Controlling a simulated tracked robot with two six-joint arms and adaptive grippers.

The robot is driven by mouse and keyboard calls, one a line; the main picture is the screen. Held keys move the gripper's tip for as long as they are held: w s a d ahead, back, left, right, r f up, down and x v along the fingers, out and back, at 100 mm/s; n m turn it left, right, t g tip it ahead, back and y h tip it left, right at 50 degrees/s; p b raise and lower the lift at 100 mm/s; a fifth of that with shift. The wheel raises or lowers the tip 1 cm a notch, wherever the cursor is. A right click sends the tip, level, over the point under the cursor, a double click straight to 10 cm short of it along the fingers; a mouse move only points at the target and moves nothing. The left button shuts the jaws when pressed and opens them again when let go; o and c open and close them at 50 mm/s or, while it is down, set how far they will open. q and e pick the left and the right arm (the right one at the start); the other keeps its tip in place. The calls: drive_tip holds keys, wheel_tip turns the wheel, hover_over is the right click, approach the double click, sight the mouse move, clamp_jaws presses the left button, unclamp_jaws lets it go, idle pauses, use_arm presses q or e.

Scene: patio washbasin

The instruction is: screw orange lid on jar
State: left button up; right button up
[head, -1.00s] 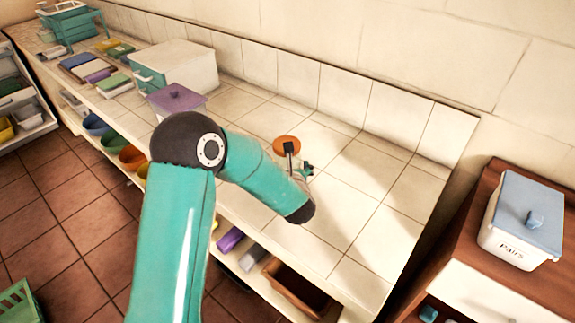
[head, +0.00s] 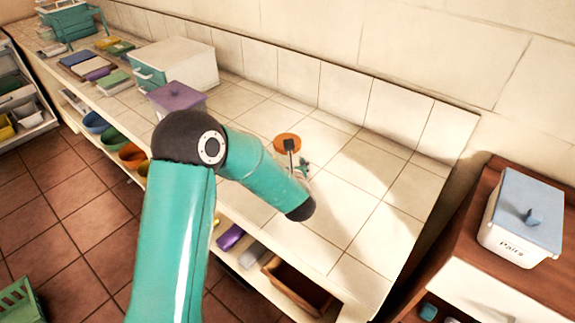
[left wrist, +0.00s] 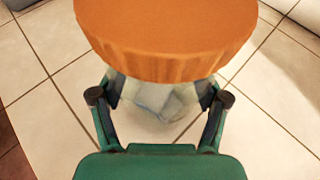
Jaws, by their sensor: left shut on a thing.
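The orange lid (head: 287,142) shows on the tiled counter beyond my left arm. In the left wrist view the lid (left wrist: 165,35) is large and close, with a ribbed rim. Under it is a pale, see-through jar (left wrist: 158,100), mostly hidden by the lid. My left gripper (left wrist: 160,88) has one finger on each side of the jar, below the lid's rim, and is shut on the jar. The fingertips are partly covered by the lid. I cannot tell how tightly the lid sits. My right gripper is not in view.
A purple-lidded container (head: 176,97) and a white box (head: 172,64) stand further left on the counter. The tiles right of the lid are clear, up to the wall. A white bin with a blue lid (head: 525,210) stands on a wooden cabinet at the right.

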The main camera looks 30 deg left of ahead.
use_arm(q)
drive_tip(key=shift+r, duration=0.1)
wheel_tip(320, 180, up, 20)
idle(0.4)
drive_tip(key=o, duration=0.9)
drive_tip(key=c, duration=1.1)
drive_tip(key=shift+c, duration=0.2)
